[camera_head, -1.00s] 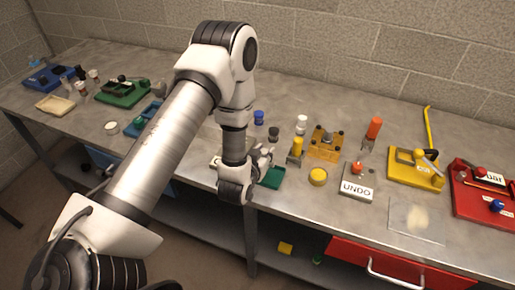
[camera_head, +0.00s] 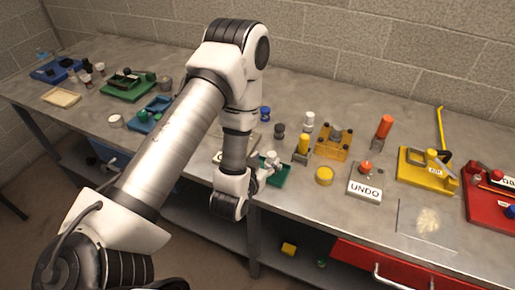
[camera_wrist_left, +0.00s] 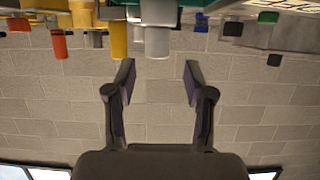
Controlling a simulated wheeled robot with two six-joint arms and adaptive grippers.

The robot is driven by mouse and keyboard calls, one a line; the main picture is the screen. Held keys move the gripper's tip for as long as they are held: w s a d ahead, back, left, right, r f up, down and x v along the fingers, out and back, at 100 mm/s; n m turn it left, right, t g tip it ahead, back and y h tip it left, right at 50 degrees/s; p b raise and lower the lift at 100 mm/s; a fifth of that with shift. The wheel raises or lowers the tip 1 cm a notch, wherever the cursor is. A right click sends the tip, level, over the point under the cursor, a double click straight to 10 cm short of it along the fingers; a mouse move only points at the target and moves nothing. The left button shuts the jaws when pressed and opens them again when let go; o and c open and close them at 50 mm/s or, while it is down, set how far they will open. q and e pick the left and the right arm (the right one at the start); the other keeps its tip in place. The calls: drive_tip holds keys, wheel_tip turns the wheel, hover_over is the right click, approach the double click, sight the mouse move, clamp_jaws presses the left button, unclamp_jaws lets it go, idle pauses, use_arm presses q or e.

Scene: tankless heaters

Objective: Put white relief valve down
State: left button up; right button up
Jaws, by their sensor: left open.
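My left gripper (camera_head: 266,167) is at the front of the bench, at the small green tray (camera_head: 284,180). In the left wrist view, which is upside down, its two fingers (camera_wrist_left: 160,82) are spread with nothing between them. A white cylinder with a grey end (camera_wrist_left: 157,28), probably the white relief valve, is just beyond the fingertips, apart from them. In the head view a pale shape (camera_head: 271,157) shows over the green tray; I cannot tell valve from fingers there. My right gripper is not in view.
Yellow valve (camera_head: 303,143), white-topped valve (camera_head: 308,120), orange fixture (camera_head: 333,141), yellow cap (camera_head: 324,176) and UNDO block (camera_head: 365,181) stand to the right. Blue (camera_head: 265,113) and dark (camera_head: 279,131) parts stand behind. Bare bench lies in front of the yellow cap.

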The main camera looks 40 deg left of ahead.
use_arm(q)
drive_tip(key=r+p+v, duration=0.1)
drive_tip(key=p+v, duration=0.4)
drive_tip(key=v, duration=0.2)
drive_tip(key=s+d+f+m+g+h, duration=0.1)
drive_tip(key=s+d+f+g, duration=0.2)
drive_tip(key=s+f+g, duration=0.3)
drive_tip(key=s+d+f+m+g+h, duration=0.1)
drive_tip(key=s+d+f+g+h, duration=0.1)
drive_tip(key=s+f+g, duration=0.5)
drive_tip(key=s+d+f+p, duration=0.1)
drive_tip(key=s+f, duration=0.1)
drive_tip(key=s, duration=0.3)
drive_tip(key=shift+f+g, duration=0.2)
drive_tip(key=shift+g, duration=0.1)
drive_tip(key=shift+f, duration=0.1)
wheel_tip(320, 180, down, 9)
drive_tip(key=b, duration=0.8)
drive_tip(key=shift+r+h+b, duration=0.2)
drive_tip(key=shift+h+b, duration=0.1)
drive_tip(key=shift+b, duration=0.1)
